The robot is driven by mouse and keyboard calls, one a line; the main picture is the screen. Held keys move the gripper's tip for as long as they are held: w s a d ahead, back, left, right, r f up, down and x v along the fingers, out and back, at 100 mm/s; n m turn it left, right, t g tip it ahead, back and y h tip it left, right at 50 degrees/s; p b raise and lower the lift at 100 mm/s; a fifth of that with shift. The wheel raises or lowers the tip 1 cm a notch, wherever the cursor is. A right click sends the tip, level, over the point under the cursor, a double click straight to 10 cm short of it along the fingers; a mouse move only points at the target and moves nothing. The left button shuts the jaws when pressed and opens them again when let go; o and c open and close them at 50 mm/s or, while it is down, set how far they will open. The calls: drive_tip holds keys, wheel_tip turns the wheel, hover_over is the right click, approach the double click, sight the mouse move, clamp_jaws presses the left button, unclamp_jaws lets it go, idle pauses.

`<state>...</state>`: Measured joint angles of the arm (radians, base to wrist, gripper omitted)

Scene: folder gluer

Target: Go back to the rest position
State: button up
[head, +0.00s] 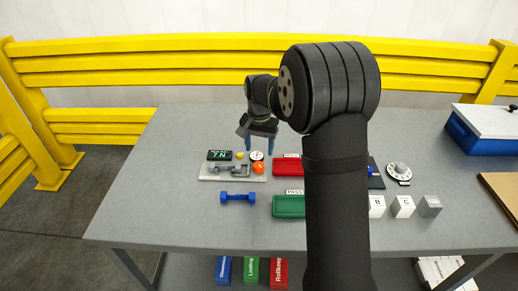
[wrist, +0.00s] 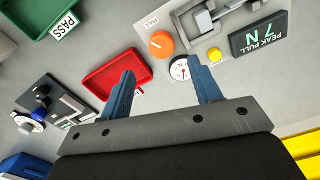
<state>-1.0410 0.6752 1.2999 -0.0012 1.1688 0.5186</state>
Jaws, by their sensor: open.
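My gripper (head: 259,143) is above the grey table in the head view, near its back half, over the gap between the peak pull tester and the red tray. In the wrist view my gripper (wrist: 163,92) shows two blue fingers spread apart with nothing between them. The fingers point toward the table, close to the red tray (wrist: 112,84) and the white dial gauge (wrist: 180,69). My black arm reaches across the head view and hides part of the table.
The tester plate (head: 210,178) carries an orange knob (head: 258,168). A blue dumbbell-shaped part (head: 238,197), green tray (head: 289,208) and lettered blocks (head: 402,206) stand nearer the front. A blue box (head: 482,138) is at right. A yellow guard rail (head: 150,62) runs behind. The table's left side is clear.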

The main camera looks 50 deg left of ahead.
drive_tip(key=shift+a+f, duration=0.1)
drive_tip(key=shift+f, duration=3.8)
drive_tip(key=shift+c, duration=0.4)
drive_tip(key=shift+s, duration=0.1)
drive_tip(key=shift+c, duration=1)
wheel_tip(320, 180, up, 16)
drive_tip(key=n, duration=1.4)
approach(259, 165)
wheel_tip(259, 165, down, 9)
drive_tip(key=shift+f, duration=0.1)
